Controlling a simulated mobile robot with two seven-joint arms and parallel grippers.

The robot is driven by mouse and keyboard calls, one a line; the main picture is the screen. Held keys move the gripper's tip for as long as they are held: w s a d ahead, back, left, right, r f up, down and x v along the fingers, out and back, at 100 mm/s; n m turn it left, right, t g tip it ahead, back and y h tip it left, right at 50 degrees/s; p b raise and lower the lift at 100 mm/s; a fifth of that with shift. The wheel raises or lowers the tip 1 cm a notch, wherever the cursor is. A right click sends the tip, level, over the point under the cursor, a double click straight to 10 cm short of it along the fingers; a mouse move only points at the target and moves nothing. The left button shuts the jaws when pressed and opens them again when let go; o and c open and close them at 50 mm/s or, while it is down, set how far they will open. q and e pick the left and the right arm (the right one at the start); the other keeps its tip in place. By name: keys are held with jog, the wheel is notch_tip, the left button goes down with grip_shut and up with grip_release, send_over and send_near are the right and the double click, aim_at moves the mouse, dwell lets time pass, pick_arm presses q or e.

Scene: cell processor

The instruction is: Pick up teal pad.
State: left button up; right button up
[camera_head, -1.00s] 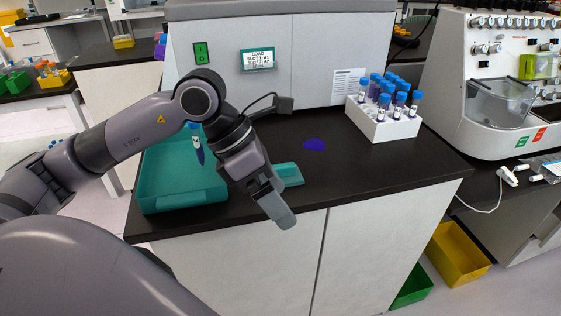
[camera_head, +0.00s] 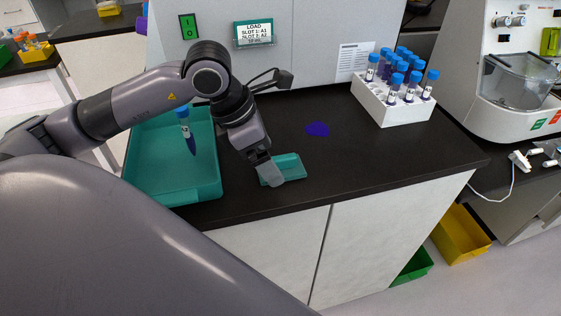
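The teal pad (camera_head: 291,165) is a small flat slab on the black counter, right of the teal tray. My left gripper (camera_head: 270,176) points down over the pad's left part and hides some of it. Its fingers overlap the pad in the picture. I cannot tell whether they touch it or are open or shut. My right gripper is not in view.
A teal tray (camera_head: 150,188) holds a blue-capped tube (camera_head: 188,136). A white rack (camera_head: 400,112) of several blue-capped tubes stands at the back right. The counter's front edge is close to the pad.

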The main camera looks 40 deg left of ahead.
pick_arm(q)
jog(key=shift+x, duration=1)
jog(key=shift+c, duration=0.3)
jog(key=c, duration=1.1)
jog(key=shift+r, duration=0.15)
notch_tip(320, 180, up, 20)
jog(key=shift+f+p, duration=0.1)
jog(key=shift+p, duration=0.4)
